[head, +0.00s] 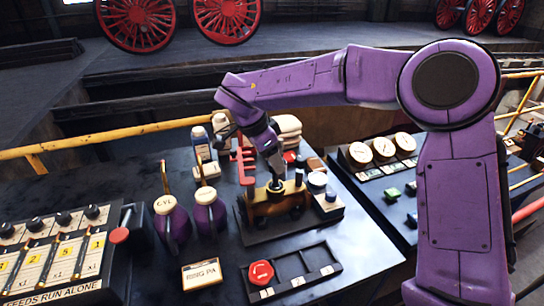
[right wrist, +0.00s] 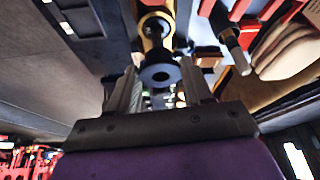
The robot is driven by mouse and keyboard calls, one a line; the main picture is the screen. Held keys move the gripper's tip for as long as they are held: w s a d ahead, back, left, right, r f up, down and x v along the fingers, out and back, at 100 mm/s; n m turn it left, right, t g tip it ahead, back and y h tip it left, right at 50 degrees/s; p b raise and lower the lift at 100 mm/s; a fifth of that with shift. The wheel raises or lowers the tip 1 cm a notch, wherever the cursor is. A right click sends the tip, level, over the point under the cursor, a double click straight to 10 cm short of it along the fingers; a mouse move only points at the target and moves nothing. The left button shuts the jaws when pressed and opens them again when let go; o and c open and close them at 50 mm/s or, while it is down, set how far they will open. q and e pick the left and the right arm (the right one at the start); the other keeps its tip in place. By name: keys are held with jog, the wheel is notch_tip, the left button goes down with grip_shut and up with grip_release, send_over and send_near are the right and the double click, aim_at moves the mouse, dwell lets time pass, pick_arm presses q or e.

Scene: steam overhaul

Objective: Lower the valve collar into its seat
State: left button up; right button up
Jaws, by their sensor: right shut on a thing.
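My right gripper (head: 275,172) points down over the brass valve body (head: 272,207) on the dark bench. In the right wrist view, the two grey fingers of the right gripper (right wrist: 160,92) are shut on a dark round piece with a hole, which looks like the valve collar (right wrist: 160,75). The brass body (right wrist: 156,28) shows just beyond it. The seat is hidden behind the gripper and collar, so I cannot tell whether the collar touches it. My left gripper is not in view.
A red knob (head: 261,272) sits in a numbered tray (head: 318,257) in front. Purple oil cans (head: 172,222) and a "RING PA" sign (head: 202,273) stand to the left. A red toothed rack (head: 245,160), bottles (head: 200,142) and tins (head: 317,181) crowd the back.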

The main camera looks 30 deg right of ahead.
aim_at(272, 172)
jog(key=shift+f, duration=0.3)
jog(key=shift+f, duration=0.4)
jog(key=shift+f, duration=0.15)
dwell(0.3)
jog(key=shift+f, duration=0.55)
jog(key=shift+f, duration=0.35)
jog(key=shift+f, duration=0.35)
jog(key=shift+f+p, duration=0.15)
jog(key=shift+p, duration=0.15)
jog(key=shift+f, duration=0.15)
